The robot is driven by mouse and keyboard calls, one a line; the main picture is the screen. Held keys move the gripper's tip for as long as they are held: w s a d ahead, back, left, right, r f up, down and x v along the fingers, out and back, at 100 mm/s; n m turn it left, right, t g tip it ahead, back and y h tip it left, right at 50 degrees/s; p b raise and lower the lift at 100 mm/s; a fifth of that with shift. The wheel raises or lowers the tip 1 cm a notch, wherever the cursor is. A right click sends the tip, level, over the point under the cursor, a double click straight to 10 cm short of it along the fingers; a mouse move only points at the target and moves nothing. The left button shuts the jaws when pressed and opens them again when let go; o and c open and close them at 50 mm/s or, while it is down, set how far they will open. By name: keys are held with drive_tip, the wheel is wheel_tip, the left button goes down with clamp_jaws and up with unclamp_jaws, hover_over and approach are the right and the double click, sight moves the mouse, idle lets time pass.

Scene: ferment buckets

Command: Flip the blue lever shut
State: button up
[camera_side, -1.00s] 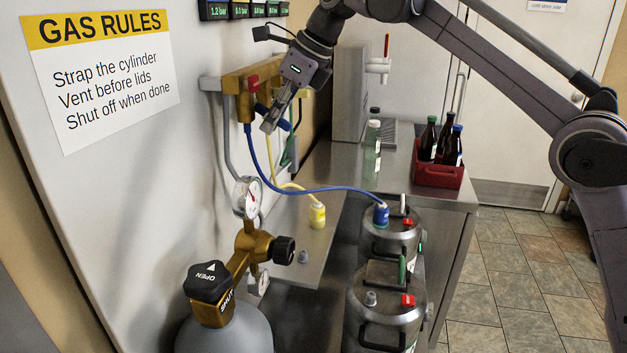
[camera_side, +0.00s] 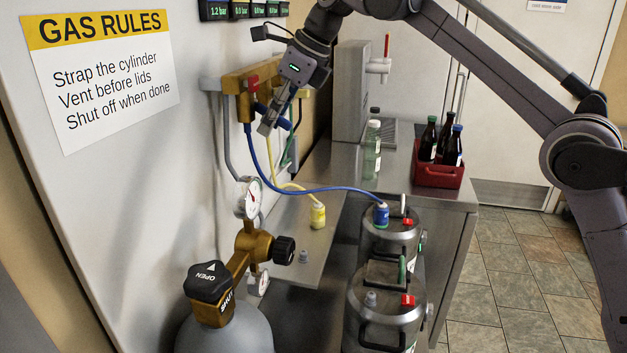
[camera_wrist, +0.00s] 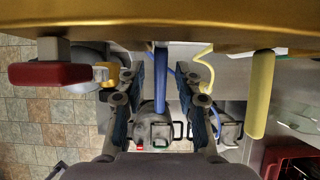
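The blue lever (camera_side: 284,123) sticks out from the brass manifold (camera_side: 236,84) on the wall, partly covered by my gripper in the side view. My gripper (camera_side: 270,122) is at the lever, pointing down and left. In the wrist view the blue lever (camera_wrist: 160,80) runs straight down between the two fingers of my gripper (camera_wrist: 160,92). The fingers are open, one on each side, with a visible gap between each finger and the lever.
The red lever (camera_wrist: 50,73) sits left of the blue one in the wrist view, the yellow lever (camera_wrist: 262,95) right of it. A blue hose (camera_side: 320,189) hangs from the manifold to a steel keg (camera_side: 390,240). A red crate (camera_side: 440,176) holds bottles on the counter.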

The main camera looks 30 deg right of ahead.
sight(282, 117)
drive_tip(key=shift+r, duration=0.1)
drive_tip(key=shift+v, duration=1.45)
drive_tip(key=s+d, duration=0.8)
drive_tip(key=shift+s+d, duration=0.25)
drive_tip(key=shift+d, duration=0.05)
